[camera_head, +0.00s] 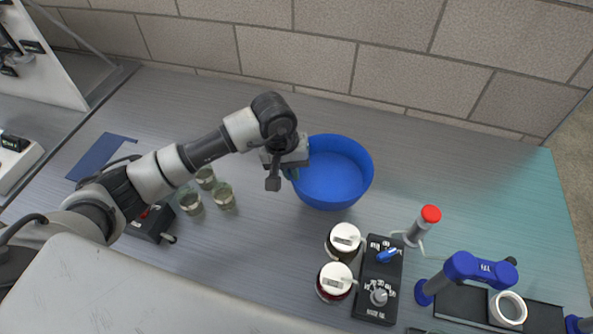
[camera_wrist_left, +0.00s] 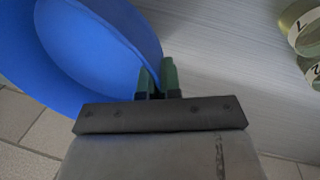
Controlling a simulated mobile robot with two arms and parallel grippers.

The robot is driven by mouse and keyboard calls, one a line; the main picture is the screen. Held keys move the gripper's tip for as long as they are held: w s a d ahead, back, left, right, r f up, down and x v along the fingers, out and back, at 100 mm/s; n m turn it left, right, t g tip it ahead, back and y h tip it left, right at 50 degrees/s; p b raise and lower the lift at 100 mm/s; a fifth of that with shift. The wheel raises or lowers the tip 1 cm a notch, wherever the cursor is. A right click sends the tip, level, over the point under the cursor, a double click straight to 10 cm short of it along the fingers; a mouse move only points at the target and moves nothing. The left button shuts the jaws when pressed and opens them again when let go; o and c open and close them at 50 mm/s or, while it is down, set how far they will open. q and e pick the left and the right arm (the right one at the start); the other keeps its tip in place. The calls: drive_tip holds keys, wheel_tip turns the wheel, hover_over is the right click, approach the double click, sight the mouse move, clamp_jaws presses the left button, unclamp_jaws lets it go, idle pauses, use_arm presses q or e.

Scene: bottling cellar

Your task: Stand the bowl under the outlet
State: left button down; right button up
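A round blue bowl (camera_head: 335,175) stands upright towards the back middle of the bench and looks empty. My left gripper (camera_head: 291,173) is at the bowl's left rim. In the left wrist view its two green fingers (camera_wrist_left: 157,80) are close together, one on each side of the wall of the bowl (camera_wrist_left: 90,45), pinching the rim. I cannot tell for sure which fitting is the outlet. A grey fitting with a red cap (camera_head: 428,216) stands to the right of the bowl, apart from it. My right gripper is not in view.
Two white-lidded jars (camera_head: 343,242) and a black control box (camera_head: 380,280) stand in front of the bowl. A blue fixture (camera_head: 470,268) and a white ring (camera_head: 508,309) are at the front right. Several glasses (camera_head: 224,196) stand left. The back right bench is clear.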

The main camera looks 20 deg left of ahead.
use_arm(q)
drive_tip(key=shift+r, duration=0.7)
drive_tip(key=shift+s+r, duration=0.1)
drive_tip(key=shift+r, duration=0.05)
drive_tip(key=s+a+r+m, duration=0.1)
drive_tip(key=s+a+r, duration=0.1)
drive_tip(key=s, duration=0.3)
drive_tip(key=s+a+r+m, duration=0.2)
drive_tip(key=s+r, duration=0.1)
drive_tip(key=s, duration=0.2)
drive_tip(key=shift+s+a+g, duration=0.25)
drive_tip(key=shift+s+g, duration=0.05)
